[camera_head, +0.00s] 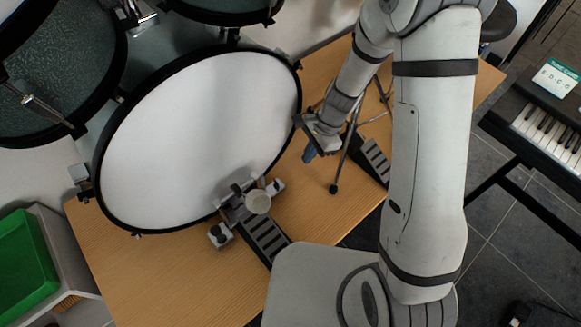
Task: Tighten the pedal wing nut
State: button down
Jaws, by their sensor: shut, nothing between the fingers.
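The bass drum pedal (264,236) lies on the wooden platform in front of the large white drum head (200,140). Its round pale beater (258,202) stands by the lower rim of the drum. Small grey fittings (219,234) sit on both sides of the pedal's upper end. I cannot pick out the wing nut for certain at this size. My gripper (309,155) is up and to the right of the pedal, beside the drum's right rim. It points down, with bluish tips close together. It is shut, empty and apart from the pedal.
A metal stand (345,155) with a second pedal (375,160) is just right of my gripper. The wooden platform (165,270) is clear at lower left. A green bin (25,258) stands far left, a keyboard (550,125) far right.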

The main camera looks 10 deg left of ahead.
aim_at(276, 184)
jog(key=x, duration=0.5)
jog(key=b+x, duration=0.1)
jog(key=x, duration=0.2)
jog(key=shift+d+f, duration=0.2)
jog(key=shift+f, duration=0.15)
jog(key=s+a, duration=0.2)
jog(key=shift+a+f, duration=0.1)
jog(key=shift+a, duration=0.25)
jog(key=shift+s+a, duration=0.2)
jog(key=shift+a, duration=0.15)
jog(key=shift+s+a, duration=0.1)
jog(key=shift+a, duration=0.05)
